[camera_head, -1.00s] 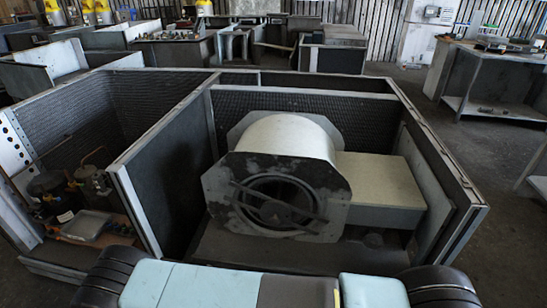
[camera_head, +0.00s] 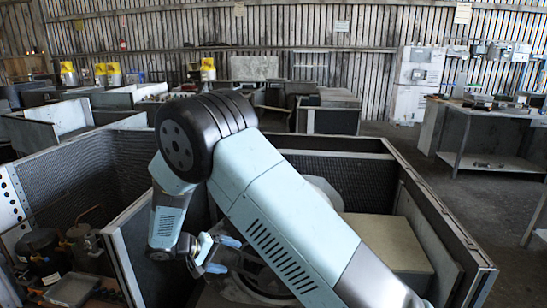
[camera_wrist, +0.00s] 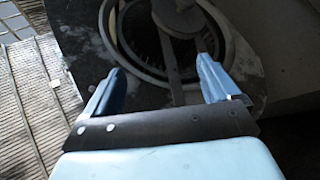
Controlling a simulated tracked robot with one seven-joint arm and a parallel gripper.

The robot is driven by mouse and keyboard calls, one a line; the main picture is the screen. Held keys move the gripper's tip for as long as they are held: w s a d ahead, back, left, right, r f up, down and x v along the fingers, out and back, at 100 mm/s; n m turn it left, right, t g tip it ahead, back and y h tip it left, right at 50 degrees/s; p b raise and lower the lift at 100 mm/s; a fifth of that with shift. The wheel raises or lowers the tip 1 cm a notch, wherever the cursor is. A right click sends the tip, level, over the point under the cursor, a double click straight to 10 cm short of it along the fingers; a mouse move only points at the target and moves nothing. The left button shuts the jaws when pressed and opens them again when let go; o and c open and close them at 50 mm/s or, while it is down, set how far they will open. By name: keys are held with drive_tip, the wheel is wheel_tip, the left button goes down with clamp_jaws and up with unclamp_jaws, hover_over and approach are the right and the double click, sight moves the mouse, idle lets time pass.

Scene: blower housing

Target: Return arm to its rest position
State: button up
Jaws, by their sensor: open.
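My gripper (camera_wrist: 160,70) is open and empty in the wrist view, its two blue fingers spread apart. Behind them is the front of the blower housing (camera_wrist: 78,22), with its round inlet and vanes. In the head view my arm is raised and bent across the middle of the picture. My gripper (camera_head: 222,255) hangs low there, in front of the blower's front face. The arm hides most of the blower; part of its drum and the pale box (camera_head: 385,240) beside it show on the right.
Dark-lined cabinet walls (camera_head: 430,215) surround the blower on the right and back. A left compartment holds compressor-like parts (camera_head: 85,240). A workbench (camera_head: 490,115) stands at the back right, with clear floor (camera_head: 395,140) before it. Other open cabinets stand behind.

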drive_tip(key=s+d+r+m+g+y, duration=0.3)
drive_tip(key=d+r+m+g+y, duration=0.15)
drive_tip(key=d+r, duration=1.95)
drive_tip(key=s+d+r+t+y, duration=0.1)
drive_tip(key=s+d+r, duration=0.2)
drive_tip(key=s, duration=0.4)
drive_tip(key=s+d+r+m+t+y, duration=0.1)
drive_tip(key=s+d+r+t+y, duration=0.1)
drive_tip(key=s+d, duration=0.4)
drive_tip(key=s+d+r+m+t+y, duration=0.1)
drive_tip(key=s+d+r, duration=0.3)
drive_tip(key=s, duration=0.4)
drive_tip(key=shift+d+r+t+y, duration=0.35)
drive_tip(key=shift+d+t+y, duration=0.2)
drive_tip(key=shift+d+y, duration=0.15)
